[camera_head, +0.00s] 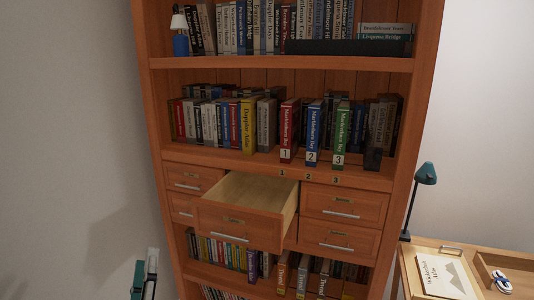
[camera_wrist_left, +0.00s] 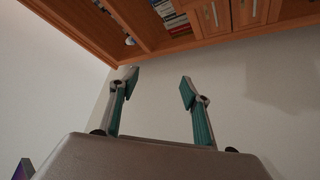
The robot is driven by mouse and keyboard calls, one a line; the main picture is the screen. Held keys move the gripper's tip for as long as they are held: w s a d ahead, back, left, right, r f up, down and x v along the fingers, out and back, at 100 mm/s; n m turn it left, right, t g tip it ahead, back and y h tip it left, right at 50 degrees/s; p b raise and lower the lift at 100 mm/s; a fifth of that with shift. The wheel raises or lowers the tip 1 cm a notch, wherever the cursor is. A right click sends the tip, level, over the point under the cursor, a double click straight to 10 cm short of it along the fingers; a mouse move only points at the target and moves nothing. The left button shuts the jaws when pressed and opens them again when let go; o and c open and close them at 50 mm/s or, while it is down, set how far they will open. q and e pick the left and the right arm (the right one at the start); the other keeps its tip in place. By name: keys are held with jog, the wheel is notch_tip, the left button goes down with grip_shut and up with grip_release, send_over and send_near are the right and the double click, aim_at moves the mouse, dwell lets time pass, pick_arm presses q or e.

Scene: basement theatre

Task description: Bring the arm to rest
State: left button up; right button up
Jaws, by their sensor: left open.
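My left gripper (camera_head: 146,276) shows at the bottom left of the head view, with teal-padded fingers pointing up. It is left of the bookcase, in front of the grey wall and apart from the shelves. In the left wrist view the gripper (camera_wrist_left: 159,85) is open, with nothing between its two fingers. Plain wall lies behind the gap. My right gripper is not in view.
A wooden bookcase (camera_head: 424,75) fills the middle. One upper drawer (camera_head: 238,224) is pulled out and looks empty. Numbered books (camera_head: 312,135) stand on the middle shelf. A desk (camera_head: 408,272) with a teal lamp (camera_head: 426,174) is at right. The left wall side is free.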

pick_arm(q)
jog(key=s+d+f+m+g+h, duration=0.2)
jog(key=d+f+m+h, duration=0.15)
jog(key=f, duration=0.35)
jog(key=s+d+f+m+g+h, duration=0.2)
jog(key=f+m, duration=0.3)
jog(key=f, duration=0.3)
jog(key=s+d+f+m+g+h, duration=0.2)
jog(key=s+f+m+g+h, duration=0.1)
jog(key=f+m, duration=0.3)
jog(key=s+a+f+m+g+y, duration=0.1)
jog(key=s+f+g, duration=0.1)
jog(key=s+f, duration=0.3)
jog(key=s+a+f+m+g+y, duration=0.1)
jog(key=s+f, duration=0.5)
jog(key=f, duration=0.6)
jog(key=m+g, duration=0.1)
jog(key=g, duration=0.1)
jog(key=shift+a+g+p, duration=0.3)
jog(key=shift+p, duration=0.05)
jog(key=shift+r, duration=0.1)
